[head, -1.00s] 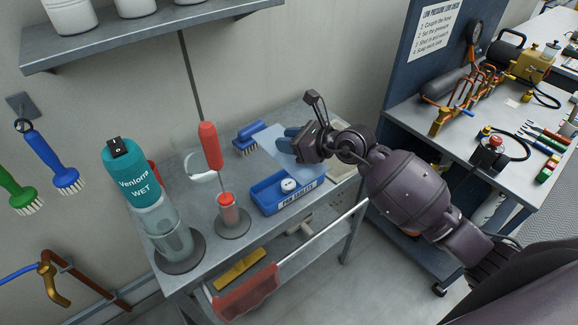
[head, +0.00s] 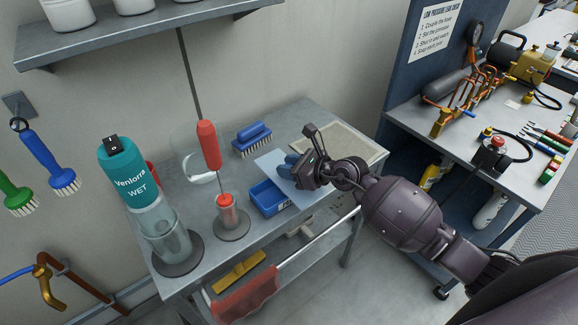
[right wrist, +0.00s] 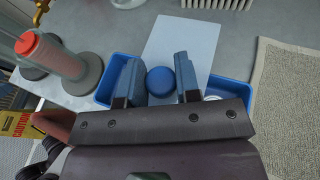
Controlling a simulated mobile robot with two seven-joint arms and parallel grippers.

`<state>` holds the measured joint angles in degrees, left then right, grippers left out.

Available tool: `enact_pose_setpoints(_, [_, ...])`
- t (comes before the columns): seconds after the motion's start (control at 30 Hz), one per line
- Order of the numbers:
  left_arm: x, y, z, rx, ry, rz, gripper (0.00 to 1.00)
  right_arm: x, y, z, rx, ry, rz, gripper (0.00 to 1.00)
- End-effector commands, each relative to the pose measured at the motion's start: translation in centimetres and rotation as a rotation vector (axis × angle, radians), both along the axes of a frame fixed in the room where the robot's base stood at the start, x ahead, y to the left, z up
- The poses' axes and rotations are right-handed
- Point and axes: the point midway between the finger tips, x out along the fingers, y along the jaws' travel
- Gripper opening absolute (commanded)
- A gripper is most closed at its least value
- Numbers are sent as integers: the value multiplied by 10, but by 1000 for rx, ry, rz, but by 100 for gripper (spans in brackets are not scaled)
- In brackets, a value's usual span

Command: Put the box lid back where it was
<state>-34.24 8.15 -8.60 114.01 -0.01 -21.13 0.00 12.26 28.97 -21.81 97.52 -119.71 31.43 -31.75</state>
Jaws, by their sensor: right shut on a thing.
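The box lid is a thin, pale blue translucent plate (head: 270,163) with a round blue knob (right wrist: 160,81). My right gripper (head: 289,166) is shut on the lid by this knob. In the right wrist view its two fingers (right wrist: 156,84) stand either side of the knob. The open blue box (head: 264,197) is on the metal bench. The lid overlaps the right part of the box from above in the head view; whether it touches the rim I cannot tell. The box also shows below the lid in the right wrist view (right wrist: 108,85). My left gripper is not in view.
A blue brush (head: 252,138) lies behind the lid and a beige mat (head: 345,142) to its right. A red-handled tool in a holder (head: 232,218), a clear beaker and a teal bottle (head: 128,178) stand left of the box. A shelf (head: 140,30) hangs above.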

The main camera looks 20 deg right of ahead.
Motion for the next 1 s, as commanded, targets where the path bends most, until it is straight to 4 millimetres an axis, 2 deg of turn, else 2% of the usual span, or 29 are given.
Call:
enact_pose_setpoints(0.4, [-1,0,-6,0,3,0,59,0,0,-9,-1,-1,0,7])
enact_pose_setpoints(0.43, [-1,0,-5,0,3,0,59,0,0,-9,-1,-1,0,35])
enact_pose_setpoints(0.57, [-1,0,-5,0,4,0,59,0,0,-8,-1,-1,0,55])
enact_pose_setpoints(0.87, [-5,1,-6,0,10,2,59,0,0,-7,-1,-1,0,56])
enact_pose_setpoints(1.0, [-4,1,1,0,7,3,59,0,0,5,1,-2,0,56])
